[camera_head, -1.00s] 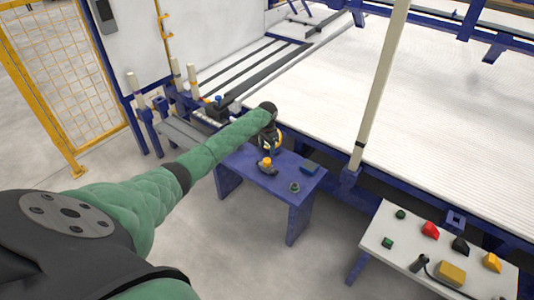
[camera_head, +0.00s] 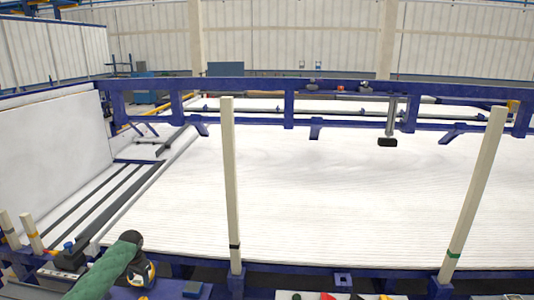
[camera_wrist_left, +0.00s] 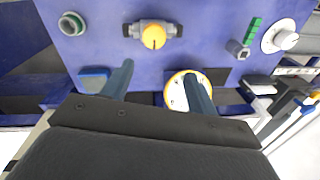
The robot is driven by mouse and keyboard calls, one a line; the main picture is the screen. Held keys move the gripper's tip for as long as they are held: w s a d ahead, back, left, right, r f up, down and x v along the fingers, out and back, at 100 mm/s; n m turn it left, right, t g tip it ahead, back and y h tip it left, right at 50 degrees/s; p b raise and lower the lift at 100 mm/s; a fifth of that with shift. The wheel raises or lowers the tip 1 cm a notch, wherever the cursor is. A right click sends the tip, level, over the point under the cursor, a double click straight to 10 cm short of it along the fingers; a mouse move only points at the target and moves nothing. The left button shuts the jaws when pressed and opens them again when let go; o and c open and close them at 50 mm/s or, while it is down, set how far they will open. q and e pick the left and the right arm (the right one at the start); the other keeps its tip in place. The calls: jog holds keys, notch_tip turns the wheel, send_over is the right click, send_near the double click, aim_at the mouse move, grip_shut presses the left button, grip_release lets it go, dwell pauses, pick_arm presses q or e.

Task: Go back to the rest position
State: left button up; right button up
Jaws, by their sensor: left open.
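My left arm (camera_head: 108,268), in a green sleeve, comes in at the lower left of the head view. Its dark wrist end hides the gripper there. In the left wrist view my left gripper (camera_wrist_left: 158,84) shows two blue-grey fingers, spread apart with nothing gripped between them. It is above a blue table (camera_wrist_left: 215,22). A round yellow-and-white item (camera_wrist_left: 177,100) on the table is partly hidden behind the right-hand finger. My right gripper is in neither view.
The table holds a yellow-knobbed part (camera_wrist_left: 153,36), a grey-green ring (camera_wrist_left: 71,24), a blue box (camera_wrist_left: 94,80) and a green block (camera_wrist_left: 252,28). Pale posts (camera_head: 231,190) stand before a wide white ribbed bed (camera_head: 330,200) with blue rails.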

pick_arm(q)
jog(key=w+d+r+t+y, duration=0.1)
jog(key=w+d+r+t, duration=0.25)
jog(key=d+r, duration=0.9)
jog(key=s+d+r+m+t, duration=0.1)
jog(key=s+d+r+t, duration=0.15)
jog(key=s+d, duration=0.9)
jog(key=s+d+f+g+h, duration=0.1)
jog(key=s+d+f, duration=0.3)
jog(key=s, duration=1.1)
jog(key=s+d+f+n+g+h, duration=0.1)
jog(key=s+d+f, duration=0.3)
jog(key=s+f, duration=0.6)
jog(key=s+d+f+n+g+h, duration=0.1)
jog(key=s+d+f+g, duration=0.2)
jog(key=s, duration=1.9)
notch_tip(320, 180, down, 5)
jog(key=shift+d+r, duration=0.1)
jog(key=shift+d, duration=0.75)
jog(key=shift+s, duration=0.1)
